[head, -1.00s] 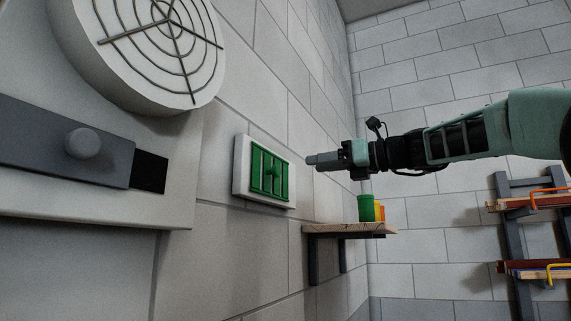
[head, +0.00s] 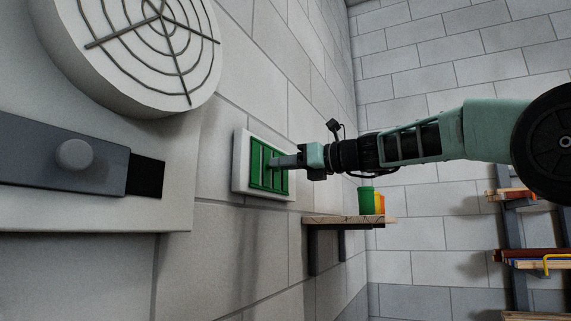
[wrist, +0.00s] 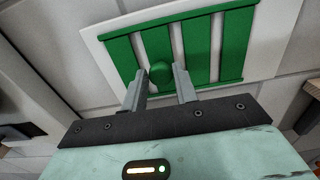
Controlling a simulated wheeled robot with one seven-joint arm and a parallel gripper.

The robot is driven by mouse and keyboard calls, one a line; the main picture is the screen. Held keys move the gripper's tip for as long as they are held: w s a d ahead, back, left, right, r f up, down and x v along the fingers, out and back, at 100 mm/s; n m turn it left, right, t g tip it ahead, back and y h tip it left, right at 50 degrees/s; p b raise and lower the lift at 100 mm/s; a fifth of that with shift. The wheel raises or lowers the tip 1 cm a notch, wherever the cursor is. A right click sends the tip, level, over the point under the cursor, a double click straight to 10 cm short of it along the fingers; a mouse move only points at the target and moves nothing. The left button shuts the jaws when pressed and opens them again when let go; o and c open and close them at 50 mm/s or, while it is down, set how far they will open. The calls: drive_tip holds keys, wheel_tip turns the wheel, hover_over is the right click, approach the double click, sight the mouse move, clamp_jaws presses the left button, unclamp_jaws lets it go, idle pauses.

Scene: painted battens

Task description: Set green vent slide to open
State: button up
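The green vent slide (head: 258,180) is a barred green panel on a white plate (head: 241,165) fixed to the block wall. It also shows in the wrist view (wrist: 235,40), with pale gaps between its green bars. Its round green knob (wrist: 161,73) stands out left of the panel's middle there. My gripper (head: 275,162) is at the front of the panel. In the wrist view my gripper (wrist: 161,80) is open, with one finger on each side of the knob. I cannot tell whether either finger touches it. In the head view the fingers hide the knob.
A grey slide with a round knob (head: 74,154) and a large round white grille (head: 140,40) are on the left. A small wooden shelf (head: 345,219) below my arm bears a green cup (head: 366,201) and an orange one. A batten rack (head: 515,230) stands at right.

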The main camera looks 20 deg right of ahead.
clamp_jaws()
drive_tip(key=shift+w+d+p, duration=0.7)
drive_tip(key=shift+w+d, duration=0.3)
drive_tip(key=shift+d, duration=0.15)
drive_tip(key=o, duration=0.6)
unclamp_jaws()
drive_tip(key=shift+w, duration=0.1)
drive_tip(key=shift+c, duration=0.2)
drive_tip(key=b+v, duration=0.5)
drive_tip(key=v, duration=1.2)
drive_tip(key=shift+s+b, duration=0.25)
drive_tip(key=shift+b, duration=0.1)
drive_tip(key=shift+d+r, duration=0.1)
